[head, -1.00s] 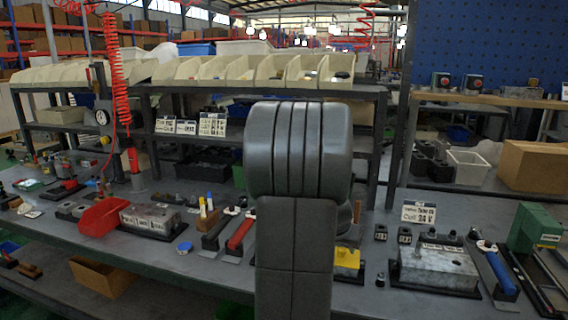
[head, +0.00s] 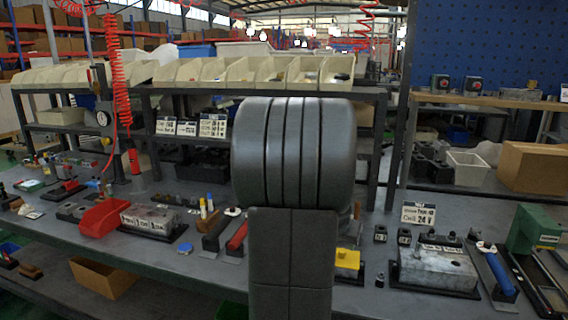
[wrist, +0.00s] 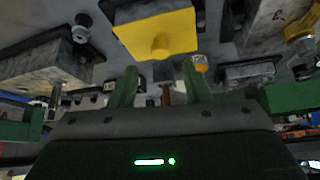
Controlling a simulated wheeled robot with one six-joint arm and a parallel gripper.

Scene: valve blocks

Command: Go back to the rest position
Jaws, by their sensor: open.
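My gripper (wrist: 160,74) shows in the wrist view with its two green fingers apart. No object is clearly held between them. A yellow block (wrist: 155,36) with a round knob lies beyond the fingertips, apart from them as far as I can tell. In the head view my own dark arm fills the middle and hides my gripper. The yellow block (head: 348,262) shows there just right of the arm, partly covered by it.
A grey valve block (head: 436,268) stands on the bench to the right, another (head: 150,222) to the left beside a red bin (head: 102,218). A red-handled tool (head: 237,238) lies close left of my arm. Shelves with cream bins (head: 205,70) stand behind.

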